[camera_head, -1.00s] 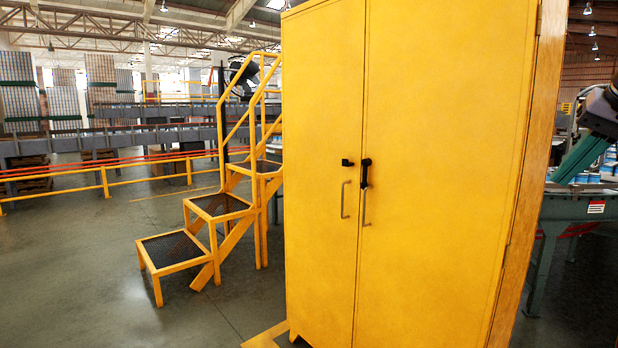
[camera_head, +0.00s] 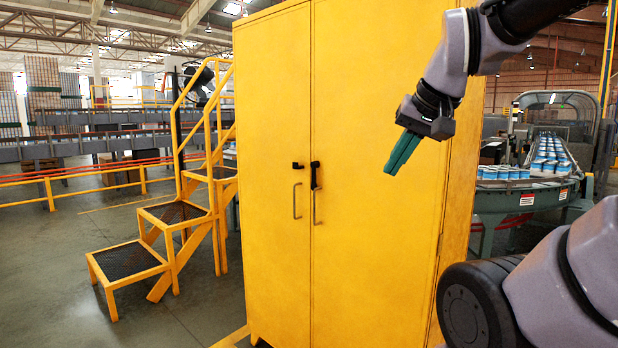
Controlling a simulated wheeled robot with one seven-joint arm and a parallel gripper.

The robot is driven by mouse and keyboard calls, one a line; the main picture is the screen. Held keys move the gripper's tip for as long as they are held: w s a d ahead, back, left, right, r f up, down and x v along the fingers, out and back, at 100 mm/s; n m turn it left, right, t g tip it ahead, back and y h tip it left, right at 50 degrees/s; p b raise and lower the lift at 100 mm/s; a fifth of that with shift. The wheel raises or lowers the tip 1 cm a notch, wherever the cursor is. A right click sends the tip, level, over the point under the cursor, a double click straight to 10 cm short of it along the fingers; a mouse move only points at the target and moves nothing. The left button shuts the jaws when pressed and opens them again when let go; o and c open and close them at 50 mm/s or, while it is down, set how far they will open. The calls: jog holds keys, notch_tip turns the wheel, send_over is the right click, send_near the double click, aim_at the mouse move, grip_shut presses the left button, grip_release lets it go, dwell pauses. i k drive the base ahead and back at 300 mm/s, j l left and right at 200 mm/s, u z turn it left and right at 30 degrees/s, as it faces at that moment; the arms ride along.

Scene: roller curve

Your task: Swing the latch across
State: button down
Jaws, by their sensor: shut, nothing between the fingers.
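The tall yellow cabinet (camera_head: 375,230) stands upright in front of me with both doors shut. The black latch (camera_head: 315,176) is on the right door near the seam and hangs downward. A small black catch (camera_head: 297,166) sits on the left door, just left of the latch, with a narrow space between them. A grey bar handle (camera_head: 296,201) is on the left door and another (camera_head: 315,208) on the right door, below the latch. My gripper (camera_head: 390,170) has green fingers, shut and empty. It is in front of the right door, right of the latch, pointing down and left.
Yellow steps (camera_head: 172,213) with a handrail stand left of the cabinet. A conveyor (camera_head: 520,193) with several cans is at the right, behind the cabinet. The floor (camera_head: 60,270) at the left front is clear.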

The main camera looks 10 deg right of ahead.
aim_at(314, 165)
jog(key=i+j, duration=0.9)
jog(key=i, duration=0.2)
jog(key=k+j+u, duration=0.05)
